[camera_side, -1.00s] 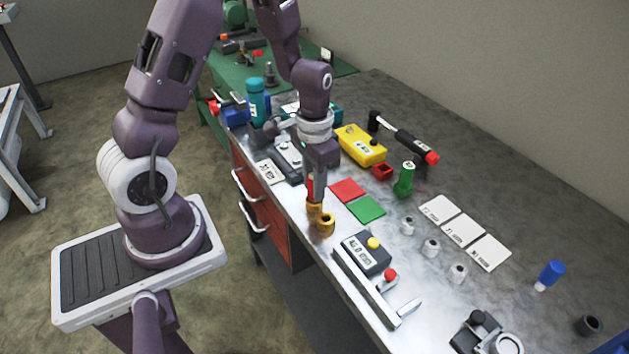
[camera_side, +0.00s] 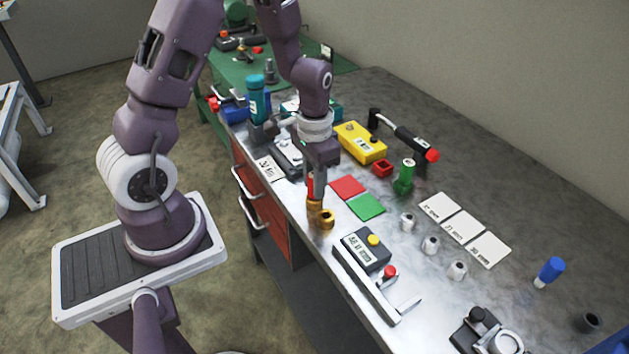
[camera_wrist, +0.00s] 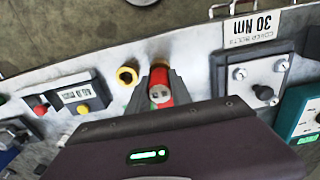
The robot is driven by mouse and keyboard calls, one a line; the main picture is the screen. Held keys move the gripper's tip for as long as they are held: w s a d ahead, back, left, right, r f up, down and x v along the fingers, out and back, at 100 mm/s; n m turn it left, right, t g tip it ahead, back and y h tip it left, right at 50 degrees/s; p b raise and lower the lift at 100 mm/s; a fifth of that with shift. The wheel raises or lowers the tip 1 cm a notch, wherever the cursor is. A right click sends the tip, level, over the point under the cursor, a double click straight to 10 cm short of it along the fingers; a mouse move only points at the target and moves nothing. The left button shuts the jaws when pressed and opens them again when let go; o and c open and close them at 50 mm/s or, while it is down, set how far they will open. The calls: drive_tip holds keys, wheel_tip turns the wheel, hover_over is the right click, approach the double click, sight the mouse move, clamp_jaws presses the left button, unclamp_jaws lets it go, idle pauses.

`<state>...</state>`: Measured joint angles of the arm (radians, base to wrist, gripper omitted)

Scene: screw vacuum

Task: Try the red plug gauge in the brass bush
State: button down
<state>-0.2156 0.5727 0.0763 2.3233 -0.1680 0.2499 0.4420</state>
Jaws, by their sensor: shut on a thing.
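My gripper (camera_side: 316,184) points down over the front part of the bench, shut on the red plug gauge (camera_side: 310,187). The plug gauge also shows between the fingers in the wrist view (camera_wrist: 160,88). A brass part (camera_side: 314,218) is directly below the gauge, and a brass ring with a dark hole, the brass bush (camera_side: 326,217), is close to its right. In the wrist view the ring (camera_wrist: 127,75) is just left of the gauge, and more brass shows beyond the gauge. I cannot tell whether the two brass parts are joined or whether the gauge's tip is inside one.
Red (camera_side: 348,187) and green (camera_side: 366,206) squares lie right of the gripper. A grey box with a yellow button (camera_side: 366,249) stands nearer the camera. A yellow case (camera_side: 360,142) and green-handled gauge (camera_side: 404,177) stand behind. Bare metal lies between the squares and grey box.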

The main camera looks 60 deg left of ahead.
drive_tip(key=shift+r, duration=3)
drive_tip(key=shift+w+d, duration=0.1)
